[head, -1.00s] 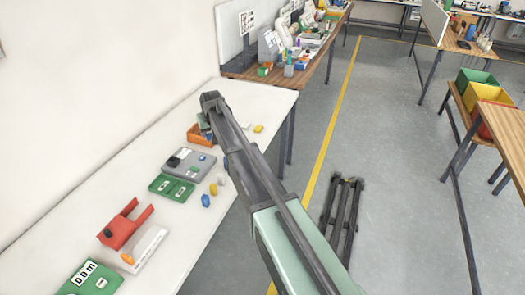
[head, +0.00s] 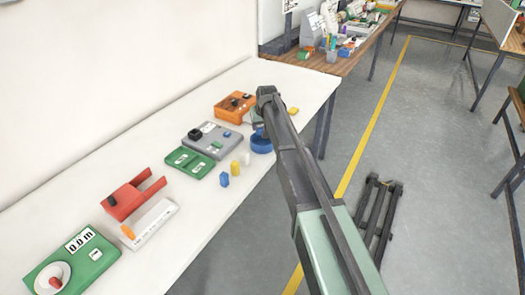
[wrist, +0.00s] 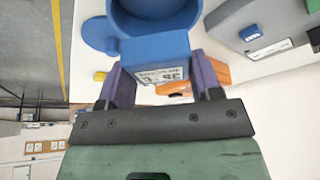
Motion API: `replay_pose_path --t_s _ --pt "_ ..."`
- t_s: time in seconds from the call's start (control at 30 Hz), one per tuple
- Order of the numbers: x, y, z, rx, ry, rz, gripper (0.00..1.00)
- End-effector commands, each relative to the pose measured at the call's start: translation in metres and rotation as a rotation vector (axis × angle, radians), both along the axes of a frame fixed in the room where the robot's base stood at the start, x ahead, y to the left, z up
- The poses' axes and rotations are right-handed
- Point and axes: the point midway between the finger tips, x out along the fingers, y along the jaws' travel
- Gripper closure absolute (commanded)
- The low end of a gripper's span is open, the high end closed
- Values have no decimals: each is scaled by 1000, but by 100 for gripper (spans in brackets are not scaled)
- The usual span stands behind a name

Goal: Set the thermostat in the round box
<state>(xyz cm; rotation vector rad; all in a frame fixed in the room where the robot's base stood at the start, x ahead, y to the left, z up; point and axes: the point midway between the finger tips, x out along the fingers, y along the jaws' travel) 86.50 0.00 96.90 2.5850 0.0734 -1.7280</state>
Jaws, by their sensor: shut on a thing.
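My gripper (wrist: 162,82) is shut, its purple fingers on either side of a blue block with a white number label, which I take as the thermostat (wrist: 155,52). The round box (wrist: 190,12) is blue and open, and lies just beyond the block in the wrist view. The block overlaps the box's near wall there, and I cannot tell whether they touch. A flat blue round piece (wrist: 98,36) lies beside the box. In the head view the round box (head: 261,145) stands near the table's right edge, by my gripper (head: 266,97). My arm partly hides it, and the block is unclear there.
An orange box (head: 235,106), a grey box (head: 212,139) and a green case (head: 190,162) lie left of the round box. Small blue (head: 224,180) and yellow (head: 235,168) pieces stand near the table's front edge. The white table (head: 150,165) has free room along the wall.

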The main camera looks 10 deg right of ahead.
Motion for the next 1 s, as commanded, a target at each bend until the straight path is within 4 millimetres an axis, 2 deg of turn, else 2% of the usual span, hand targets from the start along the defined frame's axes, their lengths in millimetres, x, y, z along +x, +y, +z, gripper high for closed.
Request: replay_pose_path --t_s 0.03,0.2,0.4,0.67,1.0 --pt "0 0 -14 0 0 0 70" --pt "0 0 -15 0 0 0 70" --pt "0 0 -56 0 0 0 70" --pt "0 0 -51 0 0 0 70" --pt "0 0 -63 0 0 0 70"
